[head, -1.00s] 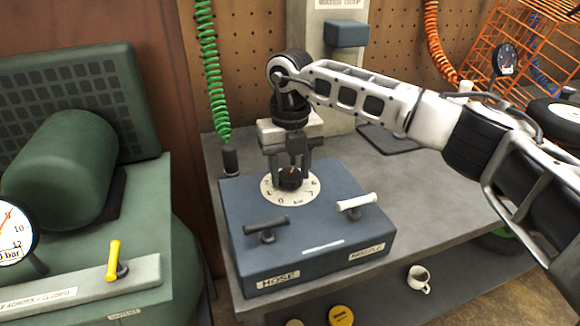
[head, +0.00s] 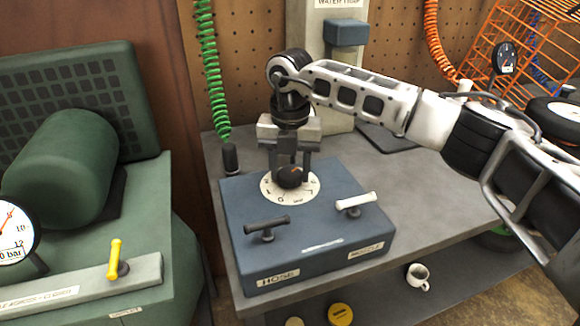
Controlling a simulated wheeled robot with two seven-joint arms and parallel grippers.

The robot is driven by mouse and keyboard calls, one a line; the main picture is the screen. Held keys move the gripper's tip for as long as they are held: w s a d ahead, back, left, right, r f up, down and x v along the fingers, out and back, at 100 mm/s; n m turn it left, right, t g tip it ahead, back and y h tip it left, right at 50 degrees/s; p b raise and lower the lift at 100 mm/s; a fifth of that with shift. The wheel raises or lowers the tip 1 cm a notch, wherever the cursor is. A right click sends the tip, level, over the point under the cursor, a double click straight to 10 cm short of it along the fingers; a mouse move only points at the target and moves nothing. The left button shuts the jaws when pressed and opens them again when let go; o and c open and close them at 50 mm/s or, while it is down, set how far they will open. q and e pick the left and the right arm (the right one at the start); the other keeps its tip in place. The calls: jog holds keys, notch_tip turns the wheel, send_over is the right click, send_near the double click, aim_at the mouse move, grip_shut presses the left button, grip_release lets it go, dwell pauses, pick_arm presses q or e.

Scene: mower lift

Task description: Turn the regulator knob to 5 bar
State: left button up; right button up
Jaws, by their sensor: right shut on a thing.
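The regulator knob (head: 290,177) is a dark round knob with a small orange mark. It sits on a pale numbered dial (head: 273,195) on top of a blue box (head: 235,205). My right gripper (head: 291,172) points down from above and is shut on the knob. The fingers and knob hide part of the dial, so the exact setting cannot be read. My left gripper is not in view.
A dark lever (head: 267,226) and a white lever (head: 356,202) stand on the blue box. A green compressor (head: 60,170) with a yellow lever (head: 114,260) and a gauge (head: 14,230) is at left. A green coiled hose (head: 211,75) hangs behind.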

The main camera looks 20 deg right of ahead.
aim_at(290, 173)
jog(key=shift+r, duration=0.15)
jog(key=o, duration=1)
jog(key=shift+c, duration=0.2)
notch_tip(290, 173, up, 16)
